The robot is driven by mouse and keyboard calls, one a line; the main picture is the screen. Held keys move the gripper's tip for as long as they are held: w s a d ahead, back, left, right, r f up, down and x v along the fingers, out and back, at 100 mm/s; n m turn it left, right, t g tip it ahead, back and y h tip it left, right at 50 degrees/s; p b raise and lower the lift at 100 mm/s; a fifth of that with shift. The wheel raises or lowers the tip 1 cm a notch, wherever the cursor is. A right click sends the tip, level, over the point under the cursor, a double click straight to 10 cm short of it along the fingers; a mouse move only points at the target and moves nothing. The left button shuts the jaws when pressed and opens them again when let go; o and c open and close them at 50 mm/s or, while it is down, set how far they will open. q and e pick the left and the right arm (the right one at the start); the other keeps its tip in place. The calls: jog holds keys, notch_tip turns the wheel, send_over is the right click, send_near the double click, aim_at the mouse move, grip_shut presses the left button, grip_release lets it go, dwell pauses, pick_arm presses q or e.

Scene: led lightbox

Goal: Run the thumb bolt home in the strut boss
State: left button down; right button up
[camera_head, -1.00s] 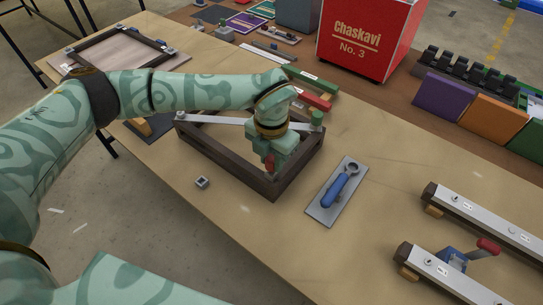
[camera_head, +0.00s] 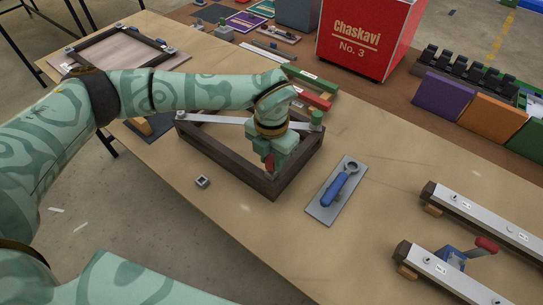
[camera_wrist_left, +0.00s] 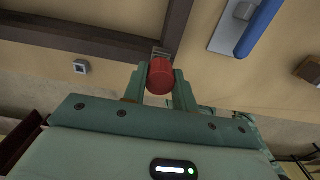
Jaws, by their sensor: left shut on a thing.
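My left gripper (camera_head: 270,160) points down over the near side of a dark wooden frame (camera_head: 222,160). It is shut on a red round knob, which I take for the thumb bolt (camera_wrist_left: 160,77). The knob is mostly hidden by the fingers in the head view. In the left wrist view, a small grey metal piece (camera_wrist_left: 161,52) on the frame lies just beyond the knob; it may be the boss. I cannot tell how deep the bolt sits. A pale metal strut (camera_head: 215,120) crosses the frame's far side. My right gripper is not in view.
A small grey square block (camera_head: 202,182) lies left of the frame. A blue-handled tool (camera_head: 341,186) lies on a grey plate to the right. Two metal rails (camera_head: 470,277) lie at lower right. A red box (camera_head: 366,38) stands behind.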

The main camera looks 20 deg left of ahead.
pick_arm(q)
jog(key=shift+f, duration=1.05)
dwell(0.4)
